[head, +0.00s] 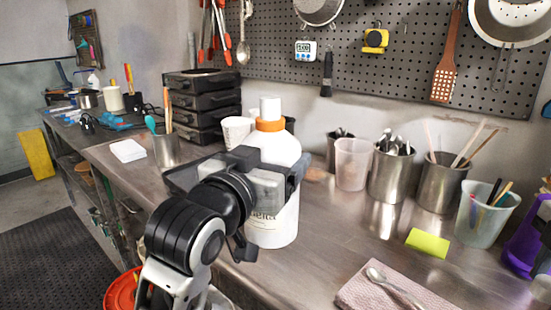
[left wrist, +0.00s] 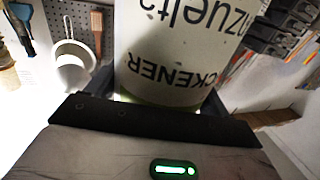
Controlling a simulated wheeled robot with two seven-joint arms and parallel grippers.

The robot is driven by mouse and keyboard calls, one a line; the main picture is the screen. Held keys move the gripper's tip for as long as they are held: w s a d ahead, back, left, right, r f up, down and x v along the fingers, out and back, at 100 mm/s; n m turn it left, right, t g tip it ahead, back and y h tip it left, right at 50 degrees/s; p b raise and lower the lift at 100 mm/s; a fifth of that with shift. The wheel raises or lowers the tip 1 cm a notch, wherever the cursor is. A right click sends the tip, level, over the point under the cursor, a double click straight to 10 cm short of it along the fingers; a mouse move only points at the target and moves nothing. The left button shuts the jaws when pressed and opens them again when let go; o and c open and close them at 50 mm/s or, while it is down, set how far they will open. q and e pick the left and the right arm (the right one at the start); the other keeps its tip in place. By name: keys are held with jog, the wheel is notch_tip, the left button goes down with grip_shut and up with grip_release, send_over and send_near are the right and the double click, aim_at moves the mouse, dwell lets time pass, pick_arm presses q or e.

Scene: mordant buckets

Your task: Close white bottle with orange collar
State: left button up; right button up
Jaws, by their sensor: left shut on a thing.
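The white bottle with the orange collar (head: 283,147) stands upright on the metal counter. A short white cylindrical top (head: 270,107) rises above its orange collar (head: 270,125); I cannot tell whether this top is closed. My left gripper (head: 268,178) is shut on the bottle's body, below the shoulder, and hides part of the label. In the left wrist view the bottle's printed label (left wrist: 190,45) fills the upper middle, between the dark fingers. Its top is out of that view. My right gripper is not in view.
Behind the bottle stand a white cup (head: 236,131) and black drawers (head: 203,100). A spoon (head: 392,287) lies on a folded cloth at the front.

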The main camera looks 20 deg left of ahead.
pick_arm(q)
jog(key=shift+s+r, duration=0.2)
jog(key=shift+s, duration=0.1)
dwell(0.4)
jog(key=o, duration=0.4)
jog(key=shift+c, duration=0.2)
jog(key=c, duration=0.4)
jog(key=shift+o, duration=0.2)
